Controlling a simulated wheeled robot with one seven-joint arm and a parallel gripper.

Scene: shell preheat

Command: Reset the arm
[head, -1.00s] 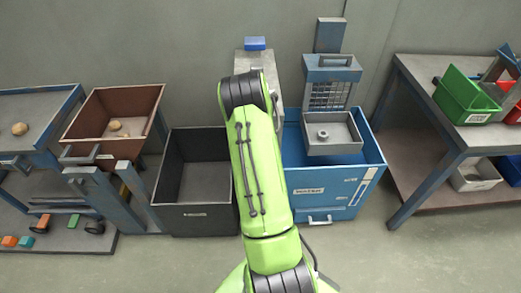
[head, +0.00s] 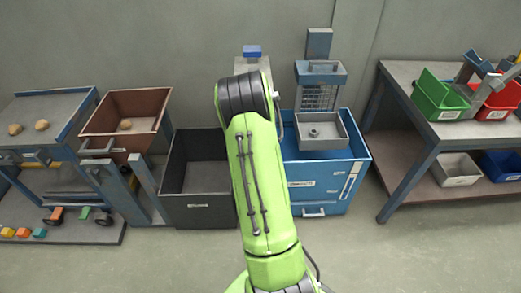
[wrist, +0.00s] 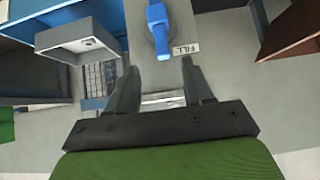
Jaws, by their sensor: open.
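My green arm (head: 258,190) rises through the middle of the head view and bends at a black joint at its top. My gripper is hidden behind it there. In the wrist view my gripper (wrist: 158,78) is open, its two dark fingers apart with nothing between them. A blue handle (wrist: 158,24) beside a "FILL" label (wrist: 186,49) lies beyond the fingertips, apart from them. Its blue top (head: 252,50) also seems to show on the grey pedestal in the head view.
A blue bin (head: 315,202) stands right of my arm, with a grey tray (head: 332,140) above it. A black bin (head: 198,213) and a brown bin (head: 100,121) stand left. A table (head: 412,75) with green and red bins is at right. Floor in front is clear.

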